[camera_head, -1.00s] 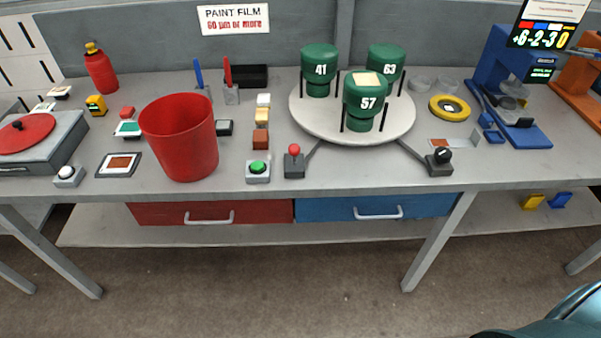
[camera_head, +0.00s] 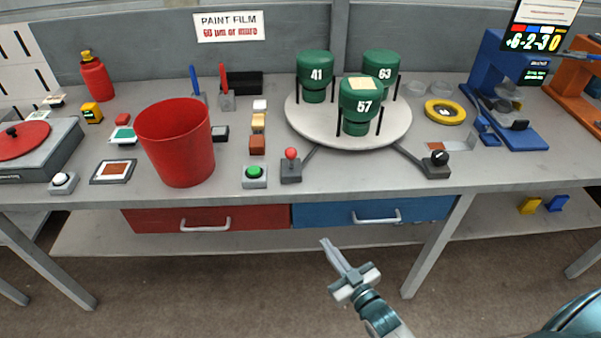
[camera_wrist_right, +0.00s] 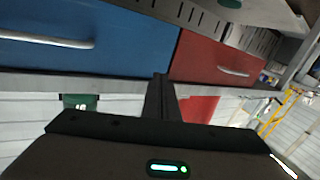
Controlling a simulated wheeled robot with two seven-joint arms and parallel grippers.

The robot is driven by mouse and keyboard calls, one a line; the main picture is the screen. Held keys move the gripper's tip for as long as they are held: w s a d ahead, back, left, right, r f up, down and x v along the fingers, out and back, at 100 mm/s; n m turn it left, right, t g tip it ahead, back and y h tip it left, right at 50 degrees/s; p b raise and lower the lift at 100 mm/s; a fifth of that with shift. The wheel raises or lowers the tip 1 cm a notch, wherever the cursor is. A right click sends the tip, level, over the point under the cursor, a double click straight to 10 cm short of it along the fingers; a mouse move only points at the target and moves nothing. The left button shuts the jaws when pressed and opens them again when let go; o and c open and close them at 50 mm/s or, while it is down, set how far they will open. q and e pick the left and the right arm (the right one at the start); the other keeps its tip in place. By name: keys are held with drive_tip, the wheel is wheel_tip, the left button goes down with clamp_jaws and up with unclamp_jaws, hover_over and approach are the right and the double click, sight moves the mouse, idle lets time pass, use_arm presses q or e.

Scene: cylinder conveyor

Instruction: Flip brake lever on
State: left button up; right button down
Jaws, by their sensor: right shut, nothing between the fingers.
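A lever with a red ball knob (camera_head: 291,166) stands upright on a small grey base at the bench's front, just below the round turntable (camera_head: 300,121). A second small control with a black knob (camera_head: 437,164) sits at the right, joined to the turntable by a bar. I cannot tell from labels which one is the brake lever. My right gripper (camera_head: 328,245) is shut and empty in front of the bench, below the blue drawer's handle and well away from both controls. Its fingers also show in the right wrist view (camera_wrist_right: 160,92). My left gripper is not in view.
A green button (camera_head: 254,175) is left of the red-knobbed lever, and a red bin (camera_head: 176,145) further left. A blue drawer (camera_head: 330,213) and red drawer (camera_head: 160,219) lie under the bench edge.

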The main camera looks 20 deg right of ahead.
sight(294, 158)
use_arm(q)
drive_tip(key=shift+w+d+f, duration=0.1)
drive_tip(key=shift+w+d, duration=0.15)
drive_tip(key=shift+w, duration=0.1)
use_arm(e)
wheel_tip(294, 158, up, 15)
drive_tip(key=n+t+y, duration=0.1)
drive_tip(key=t, duration=0.2)
drive_tip(key=shift+a+r+y, duration=0.2)
drive_tip(key=shift+a+y, duration=0.1)
drive_tip(key=shift+a, duration=0.1)
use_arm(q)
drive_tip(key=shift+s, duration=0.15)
use_arm(e)
drive_tip(key=shift+w, duration=0.1)
